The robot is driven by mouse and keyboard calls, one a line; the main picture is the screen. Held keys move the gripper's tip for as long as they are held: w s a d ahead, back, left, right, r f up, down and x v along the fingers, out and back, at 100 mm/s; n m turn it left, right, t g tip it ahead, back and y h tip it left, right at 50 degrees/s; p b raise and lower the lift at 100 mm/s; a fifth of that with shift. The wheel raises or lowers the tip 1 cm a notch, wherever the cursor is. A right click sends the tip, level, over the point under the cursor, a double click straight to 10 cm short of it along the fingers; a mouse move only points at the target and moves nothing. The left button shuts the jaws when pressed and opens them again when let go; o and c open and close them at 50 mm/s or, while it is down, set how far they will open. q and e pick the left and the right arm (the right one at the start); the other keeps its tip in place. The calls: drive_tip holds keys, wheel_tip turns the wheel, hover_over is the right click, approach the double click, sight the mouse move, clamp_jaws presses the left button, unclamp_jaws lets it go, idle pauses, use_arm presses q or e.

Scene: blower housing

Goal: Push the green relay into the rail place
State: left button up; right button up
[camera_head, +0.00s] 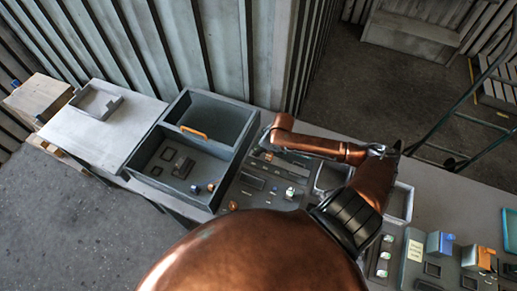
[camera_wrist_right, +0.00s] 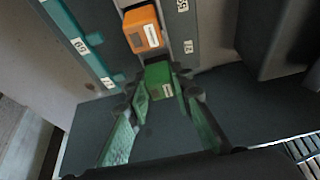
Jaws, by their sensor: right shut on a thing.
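The green relay (camera_wrist_right: 158,78) is a small block with a pale label. It shows in the right wrist view just below an orange relay, in line with it at the lower end of the rail (camera_wrist_right: 170,30). My right gripper (camera_wrist_right: 158,93) is shut on the green relay, one green-padded finger on each side. I cannot tell how deep the relay sits in its place. In the head view my right arm reaches over the bench, and the relay cannot be made out there. My left gripper is not in view.
The orange relay (camera_wrist_right: 143,29) stands close beside the green one. A teal numbered strip (camera_wrist_right: 75,40) runs along the left. In the head view, a grey open bin (camera_head: 247,139) stands left of my arm, and blue and orange blocks (camera_head: 478,257) stand at right.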

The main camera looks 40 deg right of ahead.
drive_tip(key=shift+f, duration=0.7)
idle(0.6)
drive_tip(key=o, duration=1)
drive_tip(key=v, duration=1.2)
